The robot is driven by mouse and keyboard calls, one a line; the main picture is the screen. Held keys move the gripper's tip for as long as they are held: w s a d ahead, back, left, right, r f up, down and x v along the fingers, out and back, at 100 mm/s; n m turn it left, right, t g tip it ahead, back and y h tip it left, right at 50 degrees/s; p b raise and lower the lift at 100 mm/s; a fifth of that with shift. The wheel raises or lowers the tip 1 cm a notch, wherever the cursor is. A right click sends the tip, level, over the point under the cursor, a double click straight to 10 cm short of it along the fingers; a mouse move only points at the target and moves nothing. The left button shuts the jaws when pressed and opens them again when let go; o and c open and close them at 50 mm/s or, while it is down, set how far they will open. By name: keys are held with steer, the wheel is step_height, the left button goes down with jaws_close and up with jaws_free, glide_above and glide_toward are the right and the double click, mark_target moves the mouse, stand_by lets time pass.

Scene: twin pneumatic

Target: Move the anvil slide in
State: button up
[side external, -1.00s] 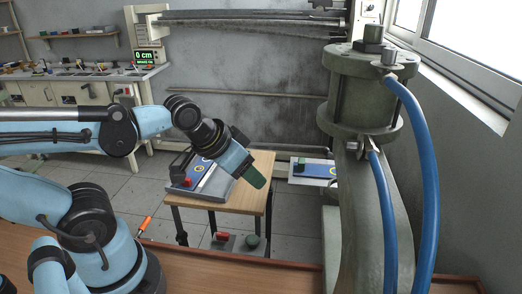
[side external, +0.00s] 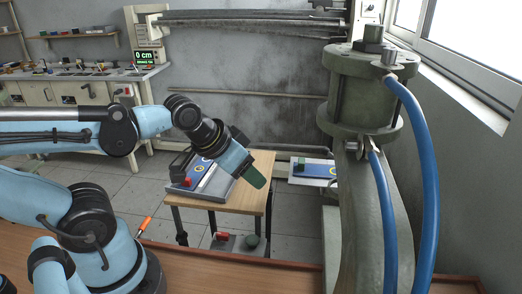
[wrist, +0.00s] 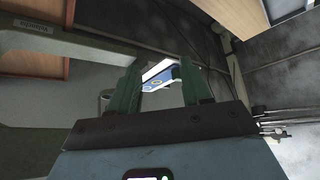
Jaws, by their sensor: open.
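My gripper (side external: 256,178) hangs over the right part of a small wooden table, its green fingers pointing down and to the right. In the wrist view its two green fingers (wrist: 159,72) stand apart with nothing held between them. A flat pale slide plate with a blue face and a yellow mark (side external: 314,170) sticks out to the left of the green press column. I take it to be the anvil slide, but cannot be sure. My gripper is apart from it, to its left. A blue-and-white plate also shows beyond the fingers in the wrist view (wrist: 160,74). The column hides the plate's right end.
The wooden table (side external: 244,197) carries a tilted panel (side external: 213,181) with a red button. Below stands a grey box (side external: 238,245) with red and green knobs. The press cylinder (side external: 362,95) and blue hoses (side external: 425,180) fill the right. An orange-handled tool (side external: 145,226) lies near my base.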

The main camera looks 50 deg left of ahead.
steer(key=shift+o, duration=0.3)
steer(key=shift+w, duration=0.1)
steer(key=w+a+r+n+g+h, duration=0.1)
steer(key=w+a+r+n, duration=0.1)
steer(key=w, duration=0.5)
steer(key=w+a+r+n+g+h, duration=0.1)
steer(key=w+r+n+h, duration=0.1)
steer(key=w, duration=0.4)
steer(key=n+h, duration=0.4)
glide_toward(328, 156)
steer(key=shift+t, duration=0.3)
steer(key=x, duration=0.9)
steer(key=shift+s+f, duration=0.15)
steer(key=shift+s, duration=0.05)
jaws_close()
